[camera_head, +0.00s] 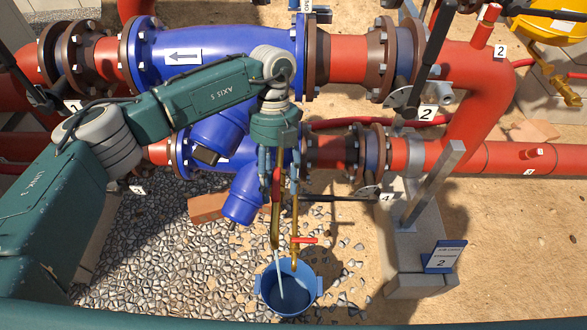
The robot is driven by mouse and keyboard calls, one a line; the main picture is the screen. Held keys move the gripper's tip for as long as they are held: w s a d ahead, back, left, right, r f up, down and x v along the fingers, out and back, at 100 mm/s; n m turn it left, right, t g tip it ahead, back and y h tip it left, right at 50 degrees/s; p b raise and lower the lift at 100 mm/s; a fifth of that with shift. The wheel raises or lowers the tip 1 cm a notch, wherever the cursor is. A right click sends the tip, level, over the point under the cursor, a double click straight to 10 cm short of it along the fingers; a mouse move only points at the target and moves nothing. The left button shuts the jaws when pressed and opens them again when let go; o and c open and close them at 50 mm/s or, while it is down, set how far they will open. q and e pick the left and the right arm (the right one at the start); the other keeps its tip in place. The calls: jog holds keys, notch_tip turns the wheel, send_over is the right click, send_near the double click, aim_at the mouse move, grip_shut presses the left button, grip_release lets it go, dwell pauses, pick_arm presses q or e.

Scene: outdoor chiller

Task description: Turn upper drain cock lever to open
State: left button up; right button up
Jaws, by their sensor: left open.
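My left gripper (278,174) points down below the blue strainers, its two fingers apart. A brass drain pipe with a red strip, apparently a lever lying along it (276,194), shows between and just below the fingers. I cannot tell whether the fingers touch it. A stream of water (280,272) falls from this pipe's end into a blue bucket (266,285). Beside it on the right, a second brass drain pipe (295,222) carries a red lever (304,240) that lies crosswise. My right gripper is not in view.
The upper blue strainer (215,48) and lower blue strainer (245,195) sit in red pipework. A black lever (335,198) juts out right of the gripper. A grey post (436,180) and sign (445,256) stand right. Gravel and bare sand surround the bucket.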

aim_at(276, 178)
pick_arm(q)
jog(key=shift+o, duration=0.7)
jog(key=p+v, duration=0.2)
jog(key=v, duration=0.4)
jog(key=shift+w+a+r, duration=0.1)
jog(key=shift+r, duration=0.3)
